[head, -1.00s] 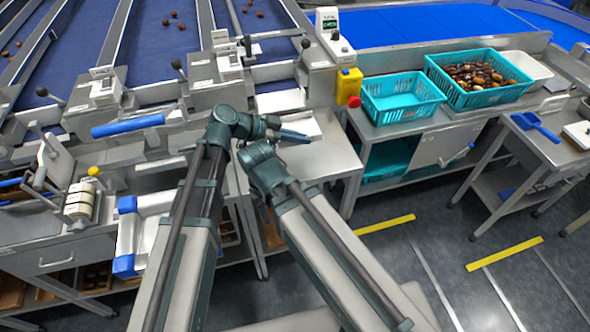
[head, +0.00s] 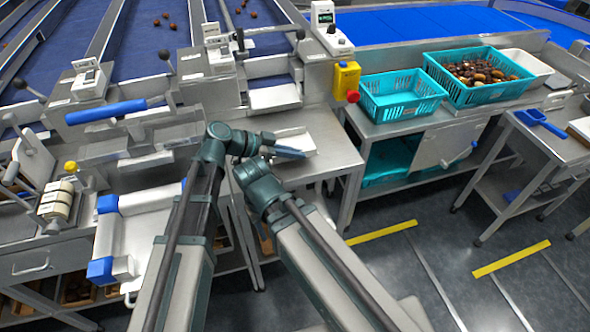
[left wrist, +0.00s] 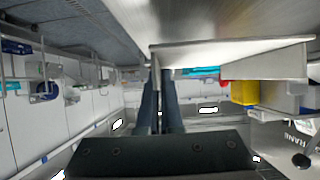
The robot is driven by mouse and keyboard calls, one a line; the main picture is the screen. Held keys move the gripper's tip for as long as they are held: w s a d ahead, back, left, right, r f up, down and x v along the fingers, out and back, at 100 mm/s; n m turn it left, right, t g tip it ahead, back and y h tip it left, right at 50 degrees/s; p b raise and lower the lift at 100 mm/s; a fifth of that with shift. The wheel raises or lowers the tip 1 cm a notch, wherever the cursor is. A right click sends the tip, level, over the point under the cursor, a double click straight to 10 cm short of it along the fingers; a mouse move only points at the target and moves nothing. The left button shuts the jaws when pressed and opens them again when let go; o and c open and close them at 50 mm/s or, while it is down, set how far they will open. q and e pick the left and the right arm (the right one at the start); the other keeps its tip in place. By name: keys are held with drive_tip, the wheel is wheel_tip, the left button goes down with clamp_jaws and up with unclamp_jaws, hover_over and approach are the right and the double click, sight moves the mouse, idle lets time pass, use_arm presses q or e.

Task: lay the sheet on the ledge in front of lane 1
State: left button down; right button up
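A pale sheet (head: 297,138) is at the fingertips of my left gripper (head: 290,152), above the steel ledge (head: 338,163) at the lane ends. In the left wrist view the sheet (left wrist: 225,48) spans the upper middle and right, with a raised edge. The left gripper's two dark fingers (left wrist: 162,100) are close together at its near edge and appear shut on it. Whether the sheet touches the ledge cannot be told.
A yellow box with a red button (head: 346,78) stands right of the ledge. Teal crates, one empty (head: 400,108) and one full of dates (head: 478,95), stand farther right. Another pale plate (head: 275,97) lies at a lane end. A blue-handled bar (head: 105,112) is at left.

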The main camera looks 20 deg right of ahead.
sight(295, 169)
use_arm(q)
drive_tip(key=shift+f, duration=0.1)
wheel_tip(295, 169, down, 4)
drive_tip(key=b, duration=0.3)
drive_tip(key=shift+r, duration=0.25)
drive_tip(key=shift+b, duration=0.3)
drive_tip(key=shift+f, duration=0.2)
drive_tip(key=c, duration=1.1)
unclamp_jaws()
drive_tip(key=shift+r, duration=0.15)
